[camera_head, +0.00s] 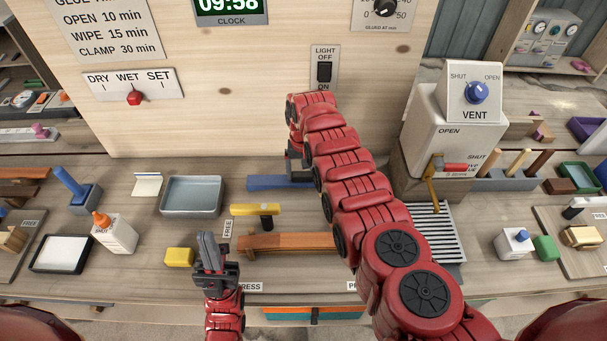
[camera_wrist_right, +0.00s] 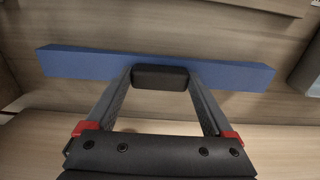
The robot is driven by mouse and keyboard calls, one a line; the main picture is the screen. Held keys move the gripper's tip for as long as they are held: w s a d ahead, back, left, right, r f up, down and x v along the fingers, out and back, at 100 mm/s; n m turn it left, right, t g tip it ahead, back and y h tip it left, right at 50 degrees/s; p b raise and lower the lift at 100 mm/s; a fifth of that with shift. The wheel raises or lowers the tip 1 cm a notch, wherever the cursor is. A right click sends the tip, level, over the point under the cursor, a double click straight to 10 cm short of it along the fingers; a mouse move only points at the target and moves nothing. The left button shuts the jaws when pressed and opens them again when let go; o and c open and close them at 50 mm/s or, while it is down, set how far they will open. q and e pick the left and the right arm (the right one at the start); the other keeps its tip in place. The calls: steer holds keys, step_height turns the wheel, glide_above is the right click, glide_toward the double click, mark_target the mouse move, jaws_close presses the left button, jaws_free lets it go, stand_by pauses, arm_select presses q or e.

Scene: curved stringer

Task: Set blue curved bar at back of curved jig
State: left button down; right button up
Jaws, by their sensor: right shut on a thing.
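The blue bar (camera_head: 265,183) lies left to right at the back of the bench, before the wooden panel. Its right part is hidden behind my right arm in the head view. The bar spans the right wrist view (camera_wrist_right: 220,73), with a dark block at its middle. My right gripper (camera_wrist_right: 166,78) is shut on the blue bar at this block; any gap under the bar is unclear. A long brown wooden piece (camera_head: 285,241), perhaps the jig, lies nearer the front, partly behind my right arm. My left gripper (camera_head: 212,245) is left of it, with no object visible in it.
A yellow bar (camera_head: 250,209) with a dark block sits between the blue bar and the brown piece. A grey tray (camera_head: 192,195), yellow block (camera_head: 179,257) and glue bottle (camera_head: 113,235) are left. The vent box (camera_head: 452,130) and slatted grate (camera_head: 436,225) are right.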

steer(key=shift+f, duration=0.45)
